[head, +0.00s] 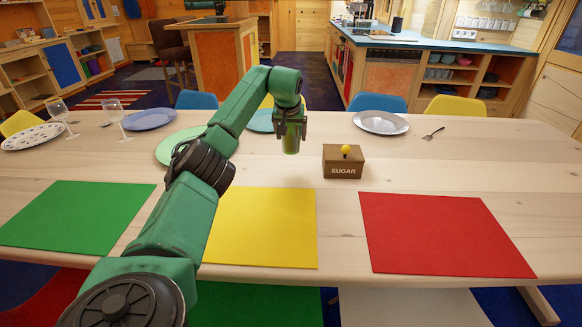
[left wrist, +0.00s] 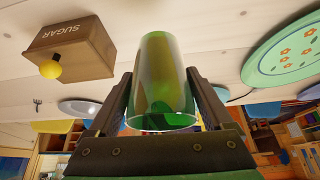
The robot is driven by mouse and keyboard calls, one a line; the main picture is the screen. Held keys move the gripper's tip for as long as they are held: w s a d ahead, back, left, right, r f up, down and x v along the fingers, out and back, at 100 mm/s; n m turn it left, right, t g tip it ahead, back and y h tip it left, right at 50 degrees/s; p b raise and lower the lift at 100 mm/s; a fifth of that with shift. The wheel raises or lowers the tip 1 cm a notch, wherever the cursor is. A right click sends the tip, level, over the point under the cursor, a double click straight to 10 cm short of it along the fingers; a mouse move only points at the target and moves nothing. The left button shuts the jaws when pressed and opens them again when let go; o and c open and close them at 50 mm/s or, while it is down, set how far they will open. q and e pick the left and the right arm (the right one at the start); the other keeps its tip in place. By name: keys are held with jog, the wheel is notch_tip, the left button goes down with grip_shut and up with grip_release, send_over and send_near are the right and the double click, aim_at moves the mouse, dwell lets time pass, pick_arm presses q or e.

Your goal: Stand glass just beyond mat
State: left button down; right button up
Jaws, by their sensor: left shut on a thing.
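My left gripper (head: 290,130) is shut on a green see-through glass (head: 291,146), which points down toward the table. In the left wrist view the glass (left wrist: 163,75) sits between the two fingers, one on each side. In the head view it appears beyond the far edge of the yellow mat (head: 270,230), left of the sugar box. I cannot tell whether its base touches the table. A green mat (head: 75,215) lies to the left and a red mat (head: 440,232) to the right. My right gripper is not in view.
A brown sugar box (head: 342,164) with a yellow knob stands close right of the glass. Plates line the far side, including a light green plate (head: 172,150) and a grey plate (head: 381,122). Two wine glasses (head: 116,117) stand at left. A fork (head: 433,134) lies far right.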

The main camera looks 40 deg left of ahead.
pick_arm(q)
notch_tip(320, 180, down, 10)
jog(key=shift+f+b, duration=0.2)
jog(key=shift+b, duration=0.15)
grip_release()
jog(key=shift+d, duration=0.1)
jog(key=shift+s, duration=0.1)
jog(key=v, duration=1.2)
jog(key=shift+d, duration=0.1)
